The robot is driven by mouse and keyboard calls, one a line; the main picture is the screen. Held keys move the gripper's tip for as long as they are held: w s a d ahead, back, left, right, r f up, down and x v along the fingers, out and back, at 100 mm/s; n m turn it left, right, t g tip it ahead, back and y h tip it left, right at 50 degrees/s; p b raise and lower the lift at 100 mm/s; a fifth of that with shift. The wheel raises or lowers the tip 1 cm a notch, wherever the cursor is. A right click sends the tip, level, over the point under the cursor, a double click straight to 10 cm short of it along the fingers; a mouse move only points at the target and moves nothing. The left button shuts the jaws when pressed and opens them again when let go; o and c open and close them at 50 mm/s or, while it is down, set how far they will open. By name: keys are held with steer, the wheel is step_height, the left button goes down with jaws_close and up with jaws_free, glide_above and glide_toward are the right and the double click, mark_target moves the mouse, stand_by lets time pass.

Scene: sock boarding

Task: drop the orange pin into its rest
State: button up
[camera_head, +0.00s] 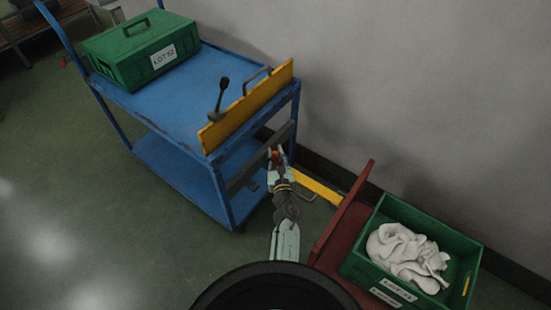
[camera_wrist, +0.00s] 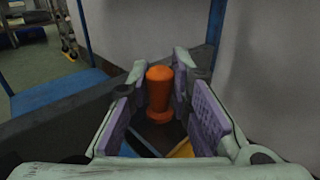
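The orange pin (camera_wrist: 159,88) stands roughly upright between my fingers in the wrist view, its rounded head up. Its lower end is by a dark grey bar (camera_wrist: 60,128); I cannot tell whether it sits in a rest there. My gripper (camera_wrist: 162,95) has its purple-padded fingers on both sides of the pin, with a small gap showing at the left. It looks open around the pin. In the head view my gripper (camera_head: 276,153) is at the near end of the blue cart (camera_head: 160,100), with a bit of orange between its fingertips.
A yellow plate (camera_head: 250,106) with a black lever (camera_head: 219,98) stands along the cart's end. A closed green box (camera_head: 140,48) sits on the cart. A yellow bar (camera_head: 318,187) lies right of my gripper. A green crate (camera_head: 352,258) holding white socks (camera_head: 405,252) stands at the right.

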jaws_close()
steer(key=shift+r, duration=0.1)
